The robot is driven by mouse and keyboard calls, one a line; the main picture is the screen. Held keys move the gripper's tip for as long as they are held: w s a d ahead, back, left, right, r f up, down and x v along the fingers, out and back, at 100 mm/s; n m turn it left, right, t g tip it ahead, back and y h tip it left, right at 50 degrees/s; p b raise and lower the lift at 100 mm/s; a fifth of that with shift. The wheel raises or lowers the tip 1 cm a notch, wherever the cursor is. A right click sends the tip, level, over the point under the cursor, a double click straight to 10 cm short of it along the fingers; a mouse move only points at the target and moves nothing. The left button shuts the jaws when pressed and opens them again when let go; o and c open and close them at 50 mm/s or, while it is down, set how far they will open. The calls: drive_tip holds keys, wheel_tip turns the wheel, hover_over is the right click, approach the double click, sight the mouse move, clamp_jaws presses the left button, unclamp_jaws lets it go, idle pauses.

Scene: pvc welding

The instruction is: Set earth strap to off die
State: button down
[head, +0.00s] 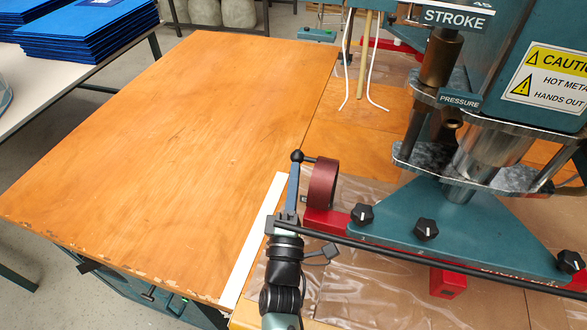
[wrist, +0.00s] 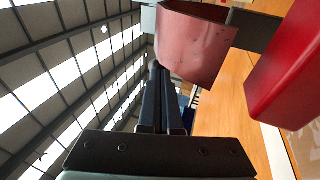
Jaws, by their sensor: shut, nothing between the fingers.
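A dark red curved band (head: 323,183), which looks like the earth strap, stands at the left end of the press, above a red bar (head: 328,222). It shows large at the top of the wrist view (wrist: 195,45). My gripper (head: 294,168) is just left of the band, pointing up, with its fingers together and nothing between them. Its fingertips also show in the wrist view (wrist: 155,68), close to the band's lower edge; I cannot tell whether they touch it. No separate die is clearly visible.
The teal press (head: 520,60) fills the right side. Its triangular plate (head: 450,225) carries black knobs (head: 426,229), and a long black rod (head: 420,258) crosses in front. A red block (wrist: 290,70) is at right in the wrist view. The wooden table (head: 170,140) is clear.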

sight(301, 153)
drive_tip(key=r+p, duration=0.1)
drive_tip(key=p, duration=0.1)
drive_tip(key=w+r+g+p, duration=0.1)
drive_tip(key=p, duration=0.1)
drive_tip(key=shift+d+g, duration=0.1)
drive_tip(key=shift+g, duration=0.2)
drive_tip(key=shift+w+d+p, duration=0.1)
drive_tip(key=shift+w+p, duration=0.05)
drive_tip(key=shift+p, duration=0.3)
drive_tip(key=shift+w+d+r+p, duration=0.2)
drive_tip(key=shift+w+r, duration=0.15)
drive_tip(key=shift+w, duration=0.3)
drive_tip(key=shift+w+d+r+p, duration=0.2)
drive_tip(key=shift+w+r, duration=0.1)
drive_tip(key=shift+w, duration=0.3)
drive_tip(key=shift+r, duration=0.15)
drive_tip(key=shift+w+d+r, duration=0.1)
drive_tip(key=shift+r, duration=0.15)
drive_tip(key=p+v, duration=0.2)
drive_tip(key=v, duration=1.1)
drive_tip(key=shift+f, duration=0.45)
